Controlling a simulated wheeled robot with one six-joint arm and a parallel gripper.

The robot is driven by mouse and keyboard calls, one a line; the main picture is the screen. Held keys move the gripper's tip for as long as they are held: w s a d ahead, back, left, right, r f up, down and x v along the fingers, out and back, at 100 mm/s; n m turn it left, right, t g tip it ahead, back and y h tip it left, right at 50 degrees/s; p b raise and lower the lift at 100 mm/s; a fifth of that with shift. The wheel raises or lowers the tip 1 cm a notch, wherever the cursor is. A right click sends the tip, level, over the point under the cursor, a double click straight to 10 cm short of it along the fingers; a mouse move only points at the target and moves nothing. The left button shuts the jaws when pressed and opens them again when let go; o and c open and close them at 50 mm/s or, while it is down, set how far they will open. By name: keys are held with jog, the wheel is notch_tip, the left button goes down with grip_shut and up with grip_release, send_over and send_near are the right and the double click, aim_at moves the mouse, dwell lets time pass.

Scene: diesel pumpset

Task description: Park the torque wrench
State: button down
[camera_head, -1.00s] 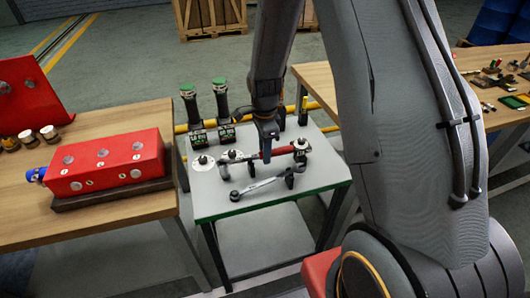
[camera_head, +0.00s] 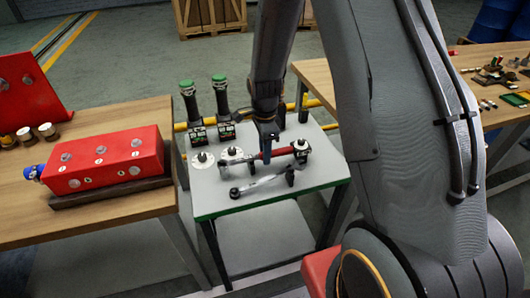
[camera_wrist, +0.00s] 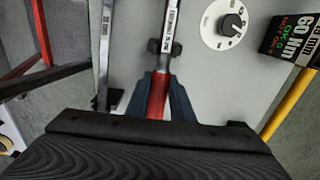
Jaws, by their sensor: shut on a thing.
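The torque wrench has a red handle and a pale metal shaft. In the head view its handle (camera_head: 281,152) lies low over the small grey-topped table (camera_head: 215,207). In the wrist view its shaft (camera_wrist: 172,28) runs away between the fingers, past a dark bracket (camera_wrist: 154,46). My gripper (camera_head: 266,152) is shut on the red handle; in the wrist view the blue fingers (camera_wrist: 157,98) flank it. I cannot tell whether the wrench rests fully in its brackets.
A silver wrench (camera_head: 258,188) lies in front on dark supports. Two dials (camera_head: 203,160) and two green-topped tools (camera_head: 222,95) with displays stand behind. A red block (camera_head: 105,160) sits on the left wooden bench; another bench (camera_head: 318,85) stands right.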

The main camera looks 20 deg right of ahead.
jog(key=shift+f, duration=0.15)
jog(key=c, duration=1.5)
grip_release()
jog(key=shift+o, duration=0.2)
jog(key=shift+r+b, duration=1)
jog(key=shift+r, duration=2.9)
jog(key=s+r+n, duration=0.3)
jog(key=s+n, duration=0.5)
jog(key=n, duration=0.1)
jog(key=s+r+n+t, duration=0.1)
jog(key=s+r+n, duration=0.2)
jog(key=s+n, duration=0.6)
